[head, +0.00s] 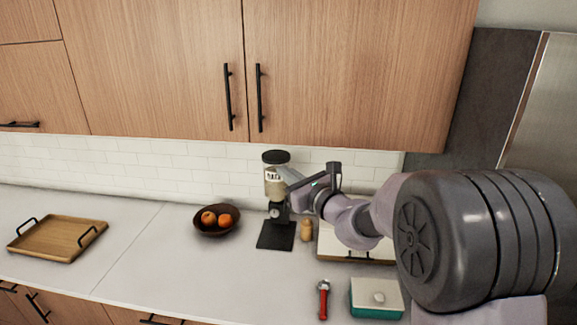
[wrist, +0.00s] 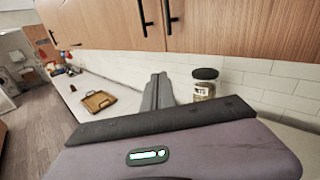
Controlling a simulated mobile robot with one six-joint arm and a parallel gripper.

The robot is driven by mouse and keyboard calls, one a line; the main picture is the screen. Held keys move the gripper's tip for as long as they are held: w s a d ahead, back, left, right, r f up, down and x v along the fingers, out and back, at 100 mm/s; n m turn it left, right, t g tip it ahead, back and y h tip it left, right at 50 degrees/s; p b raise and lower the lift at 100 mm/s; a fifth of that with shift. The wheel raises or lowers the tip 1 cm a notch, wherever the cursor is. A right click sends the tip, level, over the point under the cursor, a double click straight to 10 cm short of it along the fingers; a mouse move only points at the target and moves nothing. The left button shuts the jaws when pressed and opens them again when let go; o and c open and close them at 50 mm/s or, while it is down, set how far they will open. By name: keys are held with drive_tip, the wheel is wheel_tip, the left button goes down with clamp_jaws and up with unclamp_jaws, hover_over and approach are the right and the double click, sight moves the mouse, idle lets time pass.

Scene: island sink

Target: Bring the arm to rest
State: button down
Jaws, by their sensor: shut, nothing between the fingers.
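My arm reaches in from the right over the counter in the head view. My gripper (head: 283,178) is at its end, pointing left, above the counter and in front of or beside the coffee grinder (head: 275,215); I cannot tell whether they touch. In the wrist view the two grey fingers of my gripper (wrist: 158,80) lie together, shut and empty. The grinder's clear labelled top (wrist: 204,88) shows just right of the fingers there.
A wooden tray (head: 60,238) and a bowl of oranges (head: 217,221) stand left on the counter. A small tan shaker (head: 307,231), a red-handled tool (head: 323,298) and a teal container (head: 377,298) lie near the arm. Wooden cabinets (head: 350,75) hang above.

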drive_tip(key=s+a+f+n+g+b, duration=0.2)
drive_tip(key=s+f+n+g+b, duration=0.5)
drive_tip(key=s, duration=0.8)
drive_tip(key=s+a+f+n+g+b, duration=0.25)
drive_tip(key=s+f+n+b, duration=0.65)
drive_tip(key=s, duration=0.5)
drive_tip(key=s+d+f+n+h+b, duration=0.6)
drive_tip(key=s+d+f, duration=0.5)
drive_tip(key=f, duration=0.3)
drive_tip(key=shift+s+d+f+n+h, duration=0.2)
drive_tip(key=shift+d+n+h, duration=0.4)
drive_tip(key=shift+n, duration=0.5)
